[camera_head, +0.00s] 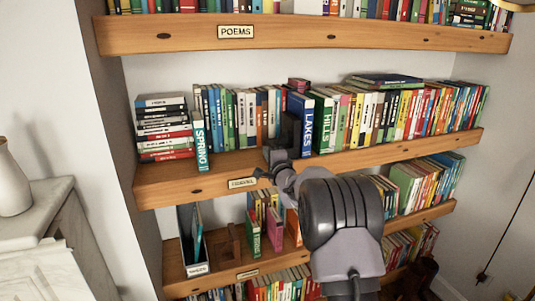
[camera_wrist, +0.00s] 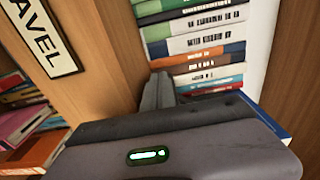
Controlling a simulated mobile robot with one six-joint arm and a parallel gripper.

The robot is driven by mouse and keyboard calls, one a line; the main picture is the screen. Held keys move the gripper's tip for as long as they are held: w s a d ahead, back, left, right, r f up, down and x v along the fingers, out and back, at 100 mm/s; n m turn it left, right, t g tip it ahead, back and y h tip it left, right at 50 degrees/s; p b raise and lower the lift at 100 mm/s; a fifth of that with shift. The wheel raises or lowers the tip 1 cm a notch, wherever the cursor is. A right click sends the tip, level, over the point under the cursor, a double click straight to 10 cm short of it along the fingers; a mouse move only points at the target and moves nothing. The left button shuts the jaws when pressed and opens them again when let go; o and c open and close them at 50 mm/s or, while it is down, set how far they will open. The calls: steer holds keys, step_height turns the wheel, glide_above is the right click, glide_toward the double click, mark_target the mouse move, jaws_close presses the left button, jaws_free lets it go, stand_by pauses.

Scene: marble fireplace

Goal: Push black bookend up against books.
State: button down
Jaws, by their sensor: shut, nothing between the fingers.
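The black bookend (camera_head: 290,130) stands upright on the middle shelf, just left of the blue LAKES book (camera_head: 307,126). Its lower part is hidden behind my gripper, and I cannot tell whether it touches the books. My gripper (camera_head: 273,154) is at the shelf's front, low beside the bookend. In the wrist view its fingers (camera_wrist: 158,90) are together with nothing between them, pointing at a row of book spines (camera_wrist: 205,45). I cannot make out the bookend there.
Books, including a green SPRING book (camera_head: 200,142), fill the shelf to the left beside a flat stack (camera_head: 163,128). The shelf edge carries a label (camera_wrist: 41,35). The POEMS shelf (camera_head: 300,32) is above; bare shelf shows in front of the left books.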

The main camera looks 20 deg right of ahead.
steer(key=shift+d, duration=0.2)
steer(key=shift+d+f+p, duration=0.15)
steer(key=shift+d+p, duration=0.45)
steer(key=shift+d, duration=1.4)
steer(key=shift+a+f+b, duration=0.1)
steer(key=shift+a+b, duration=0.85)
steer(key=shift+a, duration=0.85)
steer(key=s+b, duration=0.6)
steer(key=s, duration=0.8)
steer(key=shift+b, duration=0.35)
